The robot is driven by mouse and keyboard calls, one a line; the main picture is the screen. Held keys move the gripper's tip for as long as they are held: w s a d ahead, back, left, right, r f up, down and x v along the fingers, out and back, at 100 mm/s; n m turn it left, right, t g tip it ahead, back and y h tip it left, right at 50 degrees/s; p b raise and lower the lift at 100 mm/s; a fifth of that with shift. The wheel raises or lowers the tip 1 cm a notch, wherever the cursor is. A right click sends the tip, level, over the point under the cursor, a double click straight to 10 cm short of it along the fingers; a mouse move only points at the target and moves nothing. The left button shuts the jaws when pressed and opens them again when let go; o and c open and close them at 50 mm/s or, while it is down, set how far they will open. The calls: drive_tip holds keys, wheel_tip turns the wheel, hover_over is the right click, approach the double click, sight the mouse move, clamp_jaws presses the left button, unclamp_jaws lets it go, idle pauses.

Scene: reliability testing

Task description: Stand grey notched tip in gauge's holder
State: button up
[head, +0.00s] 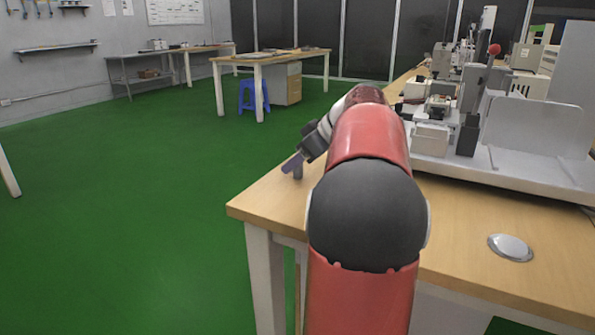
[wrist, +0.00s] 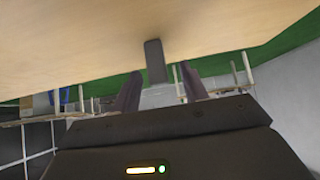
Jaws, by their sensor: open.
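A small dark grey upright piece (wrist: 155,62), apparently the grey notched tip, stands on the wooden table top in the wrist view. Its notch cannot be made out. My gripper (wrist: 160,78) is open, with one finger on each side of the piece in that picture and a gap visible on both sides. In the head view my gripper (head: 291,165) is low over the table's left edge, partly behind my red arm. A test stand with a red knob (head: 472,105), perhaps the gauge's, stands on the table at the right. Its holder cannot be made out.
The wooden table (head: 465,235) is bare at its front and left, apart from a round metal disc (head: 510,247). Another table (head: 262,58) with a blue stool (head: 254,95) stands farther back.

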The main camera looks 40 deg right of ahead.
clamp_jaws()
drive_tip(key=shift+r, duration=0.1)
wheel_tip(320, 180, up, 20)
drive_tip(key=p, duration=0.5)
drive_tip(key=shift+p, duration=0.4)
